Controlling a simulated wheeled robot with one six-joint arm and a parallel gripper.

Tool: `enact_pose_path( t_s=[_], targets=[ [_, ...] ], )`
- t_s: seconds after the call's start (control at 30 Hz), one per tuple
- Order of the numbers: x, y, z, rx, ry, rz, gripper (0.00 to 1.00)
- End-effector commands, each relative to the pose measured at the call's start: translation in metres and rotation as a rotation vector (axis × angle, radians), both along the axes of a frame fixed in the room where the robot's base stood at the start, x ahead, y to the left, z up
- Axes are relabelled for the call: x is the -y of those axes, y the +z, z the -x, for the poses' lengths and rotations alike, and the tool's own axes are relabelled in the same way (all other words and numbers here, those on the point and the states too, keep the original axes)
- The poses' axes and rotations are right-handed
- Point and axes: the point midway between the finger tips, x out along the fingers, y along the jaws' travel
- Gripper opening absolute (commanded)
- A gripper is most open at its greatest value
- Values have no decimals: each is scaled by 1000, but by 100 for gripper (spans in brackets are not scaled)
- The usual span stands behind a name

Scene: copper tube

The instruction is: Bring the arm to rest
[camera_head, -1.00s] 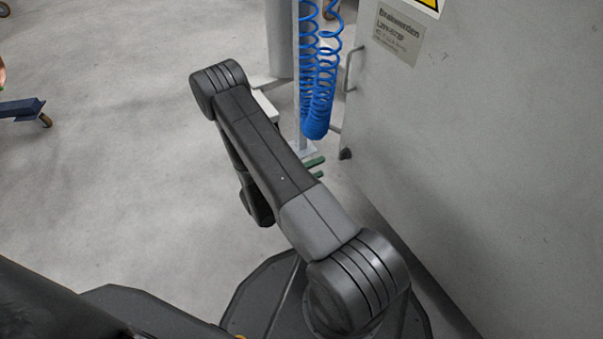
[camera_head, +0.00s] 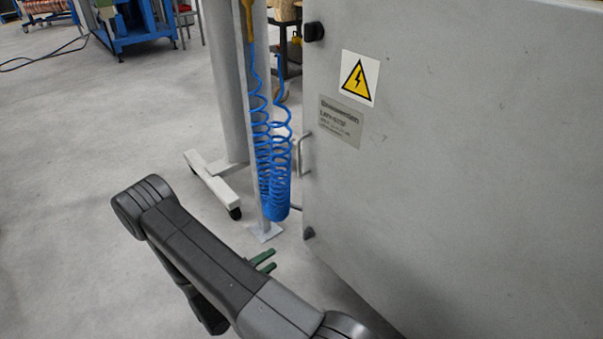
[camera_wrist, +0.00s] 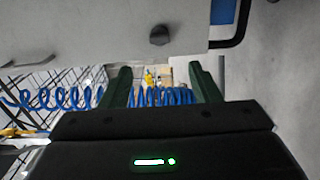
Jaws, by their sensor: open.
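My arm (camera_head: 205,258) is folded in the lower middle of the head view, its dark grey links slanting from upper left to lower right. My gripper (camera_head: 266,261) shows only as two green fingertips past the arm's far side; the rest of it is hidden behind the arm. In the wrist view my gripper (camera_wrist: 163,85) has its two dark green fingers apart, with nothing between them but the background.
A large grey cabinet (camera_head: 440,170) with a yellow warning sign (camera_head: 358,78) stands close on the right. A post with a coiled blue hose (camera_head: 272,170) and a wheeled white foot (camera_head: 213,183) stand beyond the arm. Floor at the left is clear; a blue bench (camera_head: 140,30) stands far back.

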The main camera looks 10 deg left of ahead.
Motion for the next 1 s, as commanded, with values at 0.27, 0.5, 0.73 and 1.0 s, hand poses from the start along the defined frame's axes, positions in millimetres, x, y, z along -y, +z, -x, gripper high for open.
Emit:
enact_pose_path(
  t_s=[0.27,0.5,0.73,1.0],
  targets=[
    [7,-1,-8,1,-3,1,56],
    [26,-1,-32,1,-5,1,56],
    [45,-2,-57,0,-4,0,56],
    [67,-1,-85,2,-4,-1,56]
  ],
)
